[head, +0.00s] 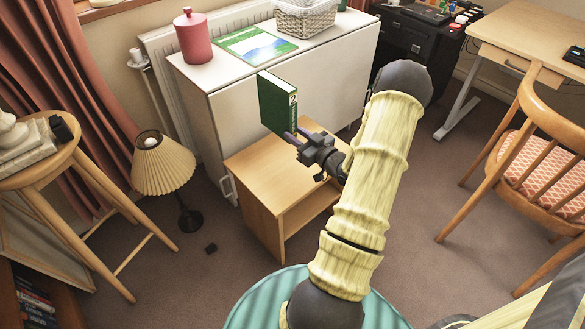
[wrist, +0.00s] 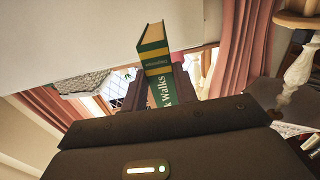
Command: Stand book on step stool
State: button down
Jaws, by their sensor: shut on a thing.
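A green book (head: 277,104) with pale page edges is upright in the head view, its spine lettering facing my arm. My gripper (head: 296,136) is shut on the lower part of its spine side. In the wrist view the book (wrist: 156,62) stands out between the two dark fingers, with "Walks" readable on the spine. The light wooden step stool (head: 256,166) stands below the book and gripper, its top bare where it shows. The book is over the stool's far side; I cannot tell whether its lower edge touches the top.
A pleated lamp (head: 163,165) stands left. A wooden chair (head: 535,150) is at right, with open carpet between.

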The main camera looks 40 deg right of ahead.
jog(key=shift+h, duration=0.3)
jog(key=d+f+b, duration=0.1)
jog(key=s+d+f+b, duration=0.1)
jog(key=b, duration=0.1)
jog(key=d+f+b, duration=0.1)
jog(key=d+b, duration=0.1)
jog(key=shift+s, duration=0.4)
jog(key=shift+f+b, duration=1.65)
jog(key=shift+f, duration=1.45)
jog(key=shift+f, duration=0.15)
jog(key=shift+f+b, duration=0.95)
jog(key=shift+f, duration=0.75)
jog(key=shift+f, duration=0.15)
jog(key=c, duration=1.1)
grip_release()
